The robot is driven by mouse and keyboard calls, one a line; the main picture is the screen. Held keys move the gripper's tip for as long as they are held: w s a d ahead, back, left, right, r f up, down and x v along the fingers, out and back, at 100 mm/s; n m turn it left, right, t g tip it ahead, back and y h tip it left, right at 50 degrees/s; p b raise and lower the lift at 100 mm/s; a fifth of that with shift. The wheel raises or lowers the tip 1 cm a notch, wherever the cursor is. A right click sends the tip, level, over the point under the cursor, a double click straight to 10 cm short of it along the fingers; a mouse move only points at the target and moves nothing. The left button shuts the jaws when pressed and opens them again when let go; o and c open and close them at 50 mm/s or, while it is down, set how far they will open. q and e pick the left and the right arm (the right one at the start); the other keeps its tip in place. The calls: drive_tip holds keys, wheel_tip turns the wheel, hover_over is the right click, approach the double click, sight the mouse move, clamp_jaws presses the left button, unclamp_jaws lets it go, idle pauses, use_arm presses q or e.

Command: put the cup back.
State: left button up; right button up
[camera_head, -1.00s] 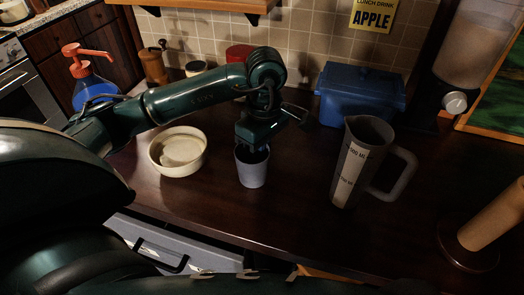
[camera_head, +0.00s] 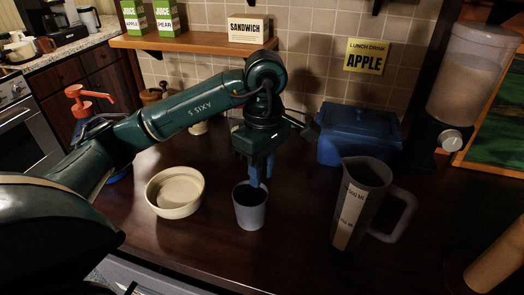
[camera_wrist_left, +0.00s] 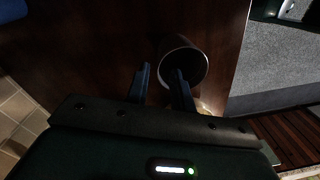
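A grey-blue cup (camera_head: 250,212) stands upright on the dark wooden counter, in the middle of the head view. My left gripper (camera_head: 257,182) points down just above and behind the cup's rim. Its blue fingers are apart with nothing held between them. In the left wrist view the cup's round mouth (camera_wrist_left: 190,55) shows beyond the fingers. One finger of the left gripper (camera_wrist_left: 162,78) overlaps the mouth and the other is outside it; whether a tip dips inside I cannot tell. My right gripper is not in view.
A cream bowl (camera_head: 176,193) stands left of the cup, and a measuring jug (camera_head: 356,200) stands to the right. A blue box (camera_head: 360,135) and a dispenser (camera_head: 467,85) are behind. A wooden shelf (camera_head: 200,42) carries juice cartons and a sandwich box.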

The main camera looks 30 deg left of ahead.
use_arm(q)
drive_tip(key=shift+w+r+p, duration=0.15)
drive_tip(key=shift+r+p, duration=0.15)
drive_tip(key=shift+r, duration=2.4)
